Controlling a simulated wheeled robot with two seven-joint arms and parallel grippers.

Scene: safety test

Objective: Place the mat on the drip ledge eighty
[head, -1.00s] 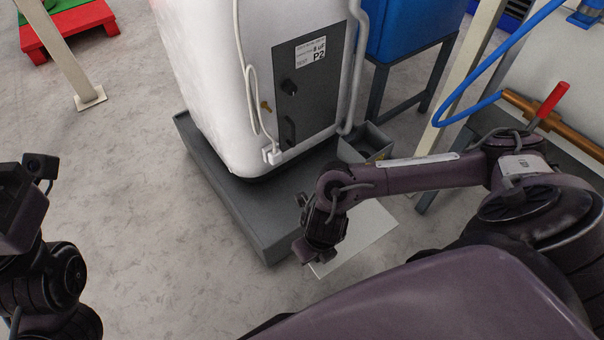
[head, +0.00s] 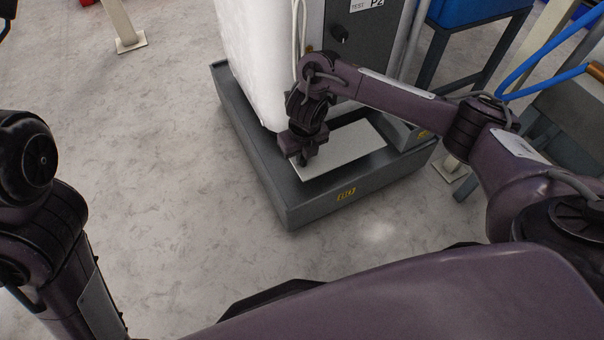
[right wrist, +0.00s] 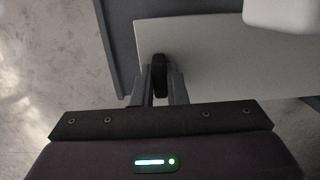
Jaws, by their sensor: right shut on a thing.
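The mat (head: 352,150) is a thin, pale grey rectangular sheet. My right gripper (head: 302,158) is shut on its near left edge.
The white cabinet (head: 250,65) with a grey panel stands on the ledge behind the mat. A small grey box (head: 405,135) sits by the mat's right end. A blue tank on a dark stand is at the back right.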

